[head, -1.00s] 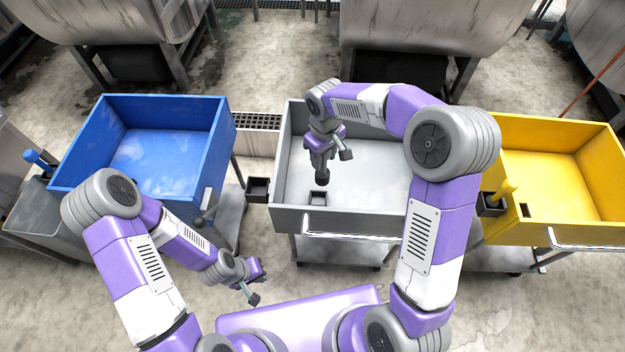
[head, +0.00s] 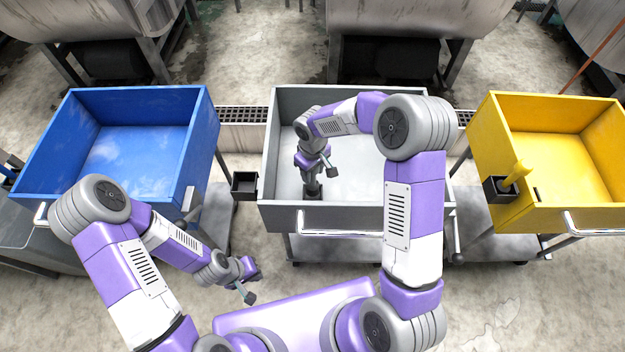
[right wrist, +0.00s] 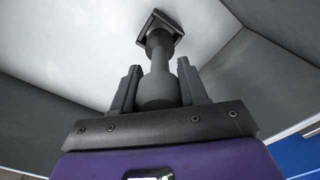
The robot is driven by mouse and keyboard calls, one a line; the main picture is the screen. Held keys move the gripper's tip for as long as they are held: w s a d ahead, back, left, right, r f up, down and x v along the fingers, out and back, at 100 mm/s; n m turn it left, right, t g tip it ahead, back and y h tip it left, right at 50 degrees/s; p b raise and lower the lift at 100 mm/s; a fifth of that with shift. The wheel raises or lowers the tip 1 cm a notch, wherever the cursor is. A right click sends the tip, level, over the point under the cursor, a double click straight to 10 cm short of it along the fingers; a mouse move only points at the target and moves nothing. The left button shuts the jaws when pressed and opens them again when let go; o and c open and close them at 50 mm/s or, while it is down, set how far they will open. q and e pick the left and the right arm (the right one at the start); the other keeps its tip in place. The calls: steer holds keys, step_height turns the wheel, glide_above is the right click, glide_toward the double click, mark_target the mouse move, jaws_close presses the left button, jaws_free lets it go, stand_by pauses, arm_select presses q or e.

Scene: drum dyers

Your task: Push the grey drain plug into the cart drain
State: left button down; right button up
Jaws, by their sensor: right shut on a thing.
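The grey cart (head: 380,216) stands in the middle of the head view. My right gripper (head: 312,184) is inside it, near its front left corner, pointing down. In the right wrist view, my right gripper (right wrist: 158,90) is shut on the grey drain plug (right wrist: 158,62), which stands out beyond the fingertips. The plug's far end is at the dark square drain (right wrist: 168,20) in the cart floor. I cannot tell how deep it sits. In the head view the gripper mostly hides the drain. My left gripper (head: 253,270) hangs in front of the carts, away from the plug; its fingers are not clear.
A blue cart (head: 203,150) stands at left and a yellow cart (head: 520,214) at right. A small black holder (head: 244,185) is on the grey cart's left side. The grey cart's walls surround my right gripper.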

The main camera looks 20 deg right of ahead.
mark_target(312, 178)
steer(key=shift+f+b, duration=0.5)
steer(key=shift+f, duration=1.3)
steer(key=shift+f, duration=0.2)
steer(key=o, duration=1.1)
steer(key=shift+r, duration=0.15)
steer(key=shift+r, duration=0.4)
step_height(312, 178, up, 11)
steer(key=p, duration=0.3)
steer(key=shift+r, duration=0.2)
